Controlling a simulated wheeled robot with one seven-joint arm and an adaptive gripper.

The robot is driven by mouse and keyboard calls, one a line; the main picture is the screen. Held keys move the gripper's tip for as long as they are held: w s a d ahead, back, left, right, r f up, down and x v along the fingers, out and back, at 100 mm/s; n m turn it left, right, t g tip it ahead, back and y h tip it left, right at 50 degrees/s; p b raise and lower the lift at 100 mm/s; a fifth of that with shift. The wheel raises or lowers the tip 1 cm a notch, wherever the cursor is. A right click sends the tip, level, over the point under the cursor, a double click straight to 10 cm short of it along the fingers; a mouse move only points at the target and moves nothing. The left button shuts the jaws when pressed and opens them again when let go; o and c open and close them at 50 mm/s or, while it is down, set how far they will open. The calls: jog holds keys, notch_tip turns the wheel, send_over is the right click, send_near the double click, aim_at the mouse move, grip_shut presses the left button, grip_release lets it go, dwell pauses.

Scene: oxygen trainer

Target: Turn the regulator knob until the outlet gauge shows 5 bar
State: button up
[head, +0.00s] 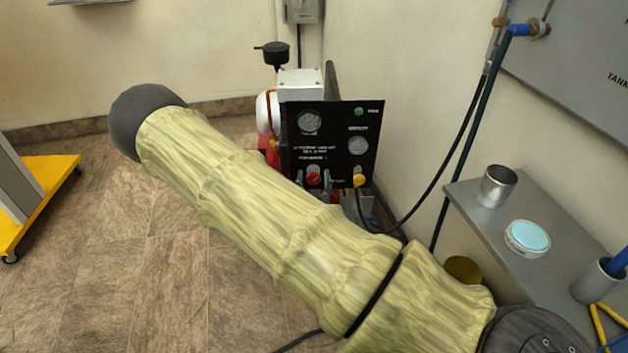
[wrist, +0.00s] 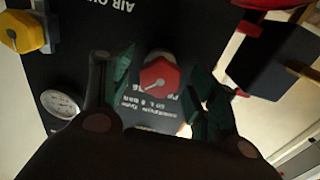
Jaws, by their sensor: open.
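The red regulator knob (head: 314,178) sits low on a black panel (head: 330,112), and shows in the wrist view (wrist: 158,78) with a pale mark on its face. My gripper (wrist: 160,68) is open, with one dark green finger on each side of the knob. Whether either finger touches it cannot be told. In the head view my arm hides most of the gripper. A round gauge (head: 358,145) is at the panel's right and another (head: 309,123) at its upper left. The right one also shows in the wrist view (wrist: 61,104). Neither reading is legible.
A yellow fitting (head: 360,180) with a black hose is right of the knob. A grey bench (head: 470,215) at the right holds a metal cup (head: 497,186) and a blue-topped round dish (head: 527,238). Open tiled floor (head: 100,250) is at the left.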

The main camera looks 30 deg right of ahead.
jog(key=shift+w+d, duration=0.2)
jog(key=shift+w, duration=0.15)
jog(key=c, duration=1)
